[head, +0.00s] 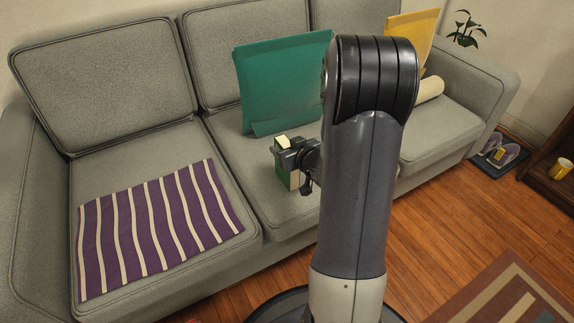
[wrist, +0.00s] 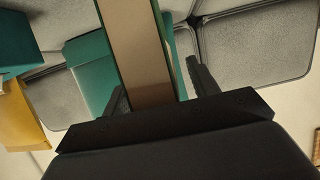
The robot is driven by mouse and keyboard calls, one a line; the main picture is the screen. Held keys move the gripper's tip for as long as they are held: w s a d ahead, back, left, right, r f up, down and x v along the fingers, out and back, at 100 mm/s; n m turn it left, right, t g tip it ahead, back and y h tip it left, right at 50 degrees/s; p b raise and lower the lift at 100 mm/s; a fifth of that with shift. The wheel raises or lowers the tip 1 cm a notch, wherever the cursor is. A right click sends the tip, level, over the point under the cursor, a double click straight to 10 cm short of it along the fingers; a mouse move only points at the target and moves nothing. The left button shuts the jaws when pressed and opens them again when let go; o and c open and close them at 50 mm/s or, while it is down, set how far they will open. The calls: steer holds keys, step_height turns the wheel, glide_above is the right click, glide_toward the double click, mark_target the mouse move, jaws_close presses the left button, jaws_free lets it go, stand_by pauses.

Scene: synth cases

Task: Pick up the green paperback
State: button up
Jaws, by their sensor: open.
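The green paperback (head: 282,176) stands upright on the middle seat of the grey sofa in the head view, partly hidden by my gripper (head: 290,158). In the wrist view the paperback (wrist: 138,45) shows its pale page edges between thin green covers. It lies between the two open fingers of my gripper (wrist: 160,88). The left finger is close to the book; a wider gap shows on the right finger's side. I cannot tell whether either finger touches it.
A purple striped cloth (head: 158,230) covers the left seat. My arm hides part of the sofa.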

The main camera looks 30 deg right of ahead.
jaws_close()
stand_by(0.5)
